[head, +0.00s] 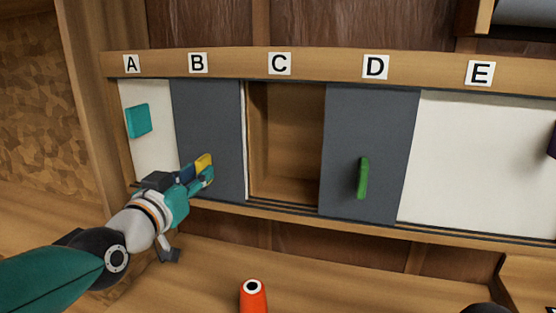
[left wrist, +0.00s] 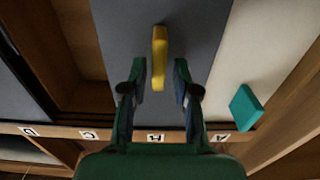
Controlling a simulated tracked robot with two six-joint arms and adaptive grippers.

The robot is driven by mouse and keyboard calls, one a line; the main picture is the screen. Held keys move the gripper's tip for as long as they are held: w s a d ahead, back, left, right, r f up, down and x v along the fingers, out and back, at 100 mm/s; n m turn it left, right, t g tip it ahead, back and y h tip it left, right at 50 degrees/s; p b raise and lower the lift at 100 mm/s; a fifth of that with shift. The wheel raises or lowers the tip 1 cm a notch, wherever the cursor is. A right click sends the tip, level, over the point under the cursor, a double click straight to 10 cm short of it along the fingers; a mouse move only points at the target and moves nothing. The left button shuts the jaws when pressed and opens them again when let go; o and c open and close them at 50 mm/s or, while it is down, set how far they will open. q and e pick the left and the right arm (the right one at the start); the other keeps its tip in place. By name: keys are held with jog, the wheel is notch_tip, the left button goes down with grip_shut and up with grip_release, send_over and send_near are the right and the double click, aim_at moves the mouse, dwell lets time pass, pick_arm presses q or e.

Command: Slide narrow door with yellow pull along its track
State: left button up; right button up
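The narrow grey door (head: 208,115) stands under label B and carries an upright yellow pull (head: 203,161). In the left wrist view the yellow pull (left wrist: 159,58) shows on the grey door (left wrist: 185,28). My left gripper (head: 205,175) is in front of this door, at the pull, and hides part of it in the head view. In the left wrist view the left gripper (left wrist: 159,75) is open, with one finger on each side of the pull and a visible gap to both. My right gripper is not in view.
The compartment under C (head: 285,140) is open and looks empty. A grey door with a green pull (head: 363,178) stands under D. A white door with a teal pull (head: 138,121) is under A. An orange object (head: 253,297) stands below the cabinet.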

pick_arm(q)
jog(key=shift+f, duration=0.25)
jog(key=b+v, duration=0.2)
jog(key=v, duration=0.5)
jog(key=shift+s, duration=0.2)
